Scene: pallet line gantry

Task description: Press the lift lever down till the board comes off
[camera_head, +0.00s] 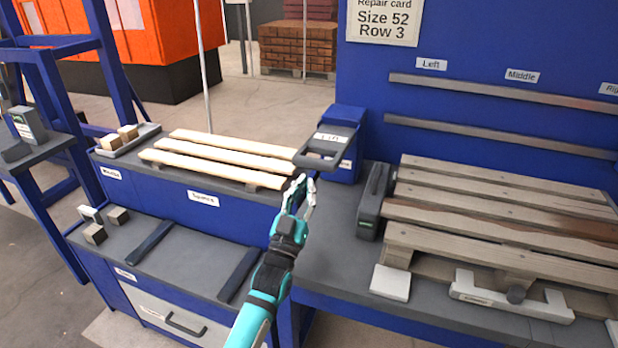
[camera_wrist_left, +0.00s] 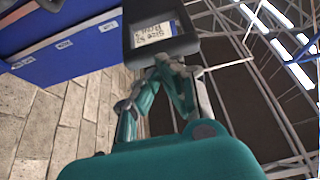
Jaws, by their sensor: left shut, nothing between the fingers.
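The lift lever (camera_head: 322,157) is a dark grey loop handle with a white label, standing out from a blue box (camera_head: 343,140) at the bench's back left. My left gripper (camera_head: 303,184) is shut and empty, with its fingertips just below and in front of the lever's near edge; I cannot tell whether they touch. In the left wrist view a dark frame (camera_wrist_left: 160,48), likely the lever, lies just beyond the fingertips. The wooden pallet (camera_head: 490,215) lies on the bench to the right, with one darker, reddish-brown board (camera_head: 500,222) among its grey ones. My right gripper is not in view.
A dark grey block (camera_head: 372,200) stands between lever and pallet. A white pad (camera_head: 390,282) and a white handled tool (camera_head: 510,295) lie in front of the pallet. Pale spare boards (camera_head: 220,155) rest on the left bench. The bench below the lever is clear.

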